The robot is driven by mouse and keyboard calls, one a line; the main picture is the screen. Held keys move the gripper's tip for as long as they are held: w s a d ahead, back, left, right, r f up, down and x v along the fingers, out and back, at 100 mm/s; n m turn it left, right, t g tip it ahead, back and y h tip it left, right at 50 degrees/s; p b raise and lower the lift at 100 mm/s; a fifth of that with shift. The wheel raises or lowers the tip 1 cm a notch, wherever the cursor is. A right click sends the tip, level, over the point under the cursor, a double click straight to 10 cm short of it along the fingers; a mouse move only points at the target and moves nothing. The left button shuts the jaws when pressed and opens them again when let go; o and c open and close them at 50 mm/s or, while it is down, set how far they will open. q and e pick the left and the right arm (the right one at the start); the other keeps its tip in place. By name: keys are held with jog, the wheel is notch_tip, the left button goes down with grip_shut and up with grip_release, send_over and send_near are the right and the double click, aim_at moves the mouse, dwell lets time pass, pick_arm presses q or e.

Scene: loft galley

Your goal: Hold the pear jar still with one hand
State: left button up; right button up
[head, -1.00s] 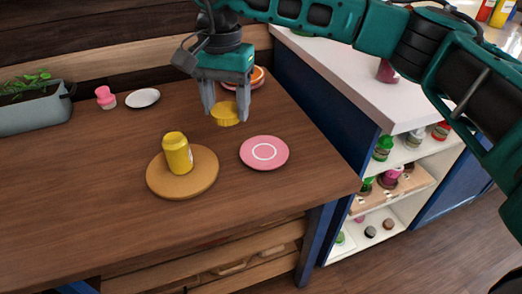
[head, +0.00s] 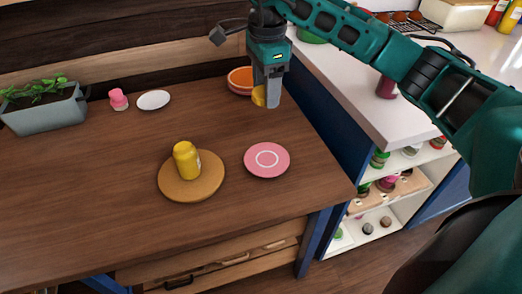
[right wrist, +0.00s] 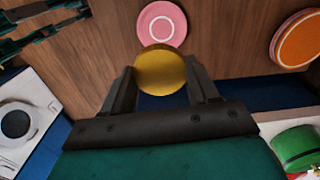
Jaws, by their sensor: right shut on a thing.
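A yellow jar (head: 186,160), which I take to be the pear jar, stands upright on a round cork board (head: 205,187) on the wooden counter. No gripper touches it. My right gripper (head: 266,98) is beyond the jar and to its right, above the counter's back right part. It is shut on a round yellow lid (head: 258,96), held clear of the surface. The lid also shows between the fingers of the right gripper (right wrist: 160,80) in the right wrist view.
A pink plate (head: 267,160) lies right of the cork board. An orange bowl (head: 239,80) is at the back, close to my right gripper. A pink jar (head: 118,99), white dish (head: 154,100) and planter (head: 48,112) stand back left. The counter's front left is clear.

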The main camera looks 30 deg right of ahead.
aim_at(267, 158)
jog(key=shift+w+d+m, duration=0.15)
jog(key=shift+d+m, duration=0.3)
jog(key=shift+m, duration=0.35)
notch_tip(267, 158, down, 20)
jog(key=shift+b, duration=0.35)
jog(key=shift+f, duration=0.15)
jog(key=o, duration=1.2)
jog(key=shift+c, duration=0.2)
jog(key=shift+w+r, duration=0.1)
jog(key=shift+r, duration=0.3)
notch_tip(267, 158, up, 12)
jog(key=shift+f, duration=0.2)
